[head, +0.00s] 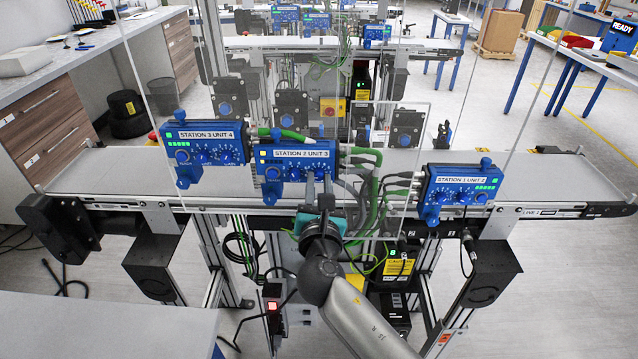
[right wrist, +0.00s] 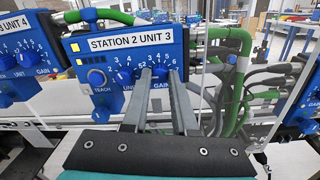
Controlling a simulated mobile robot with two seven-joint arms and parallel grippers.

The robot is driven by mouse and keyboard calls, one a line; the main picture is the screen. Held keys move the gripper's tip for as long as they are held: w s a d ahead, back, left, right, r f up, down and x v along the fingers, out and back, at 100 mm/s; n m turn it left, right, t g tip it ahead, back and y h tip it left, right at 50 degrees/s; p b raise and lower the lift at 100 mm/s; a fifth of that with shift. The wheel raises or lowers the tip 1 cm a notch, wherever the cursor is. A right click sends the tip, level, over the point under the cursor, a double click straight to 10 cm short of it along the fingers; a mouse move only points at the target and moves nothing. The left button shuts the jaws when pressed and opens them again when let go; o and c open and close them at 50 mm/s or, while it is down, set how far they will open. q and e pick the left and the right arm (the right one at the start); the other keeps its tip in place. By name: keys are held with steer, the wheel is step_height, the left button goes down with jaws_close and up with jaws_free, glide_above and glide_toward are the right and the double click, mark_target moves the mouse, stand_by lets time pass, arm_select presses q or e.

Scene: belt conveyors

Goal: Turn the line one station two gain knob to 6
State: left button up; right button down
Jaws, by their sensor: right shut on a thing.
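The blue box labelled "STATION 2 UNIT 3" (head: 268,161) is mounted on the front edge of the belt conveyor; it fills the middle of the right wrist view (right wrist: 92,62). Its gain knob (right wrist: 160,73), with "GAIN" printed below it, sits at the box's right side, right of the unit knob (right wrist: 124,77). My right gripper (head: 319,180) reaches up to the box from below. In the right wrist view its two grey fingers (right wrist: 160,76) are shut on the gain knob, which they partly hide. I cannot read the knob's setting. My left gripper is not in view.
The "STATION 3 UNIT 4" box (head: 204,146) stands to the left and the "STATION 1" box (head: 460,184) to the right. Green hoses (head: 372,205) and grey cables run close to my right gripper's right side. The belt (head: 115,170) is bare at both ends.

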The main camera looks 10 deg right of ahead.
stand_by(0.6)
steer(key=m+b, duration=0.2)
steer(key=m, duration=0.2)
steer(key=shift+f+m, duration=0.1)
steer(key=shift+m, duration=0.3)
steer(key=m+b, duration=0.1)
steer(key=m, duration=0.4)
steer(key=shift+b, duration=0.4)
steer(key=c, duration=0.7)
jaws_free()
steer(key=shift+s, duration=0.1)
steer(key=s+a+b, duration=0.1)
steer(key=s+a, duration=0.1)
steer(key=s, duration=0.9)
steer(key=shift+s+a+f, duration=0.15)
steer(key=shift+s+a, duration=0.1)
steer(key=shift+s, duration=0.05)
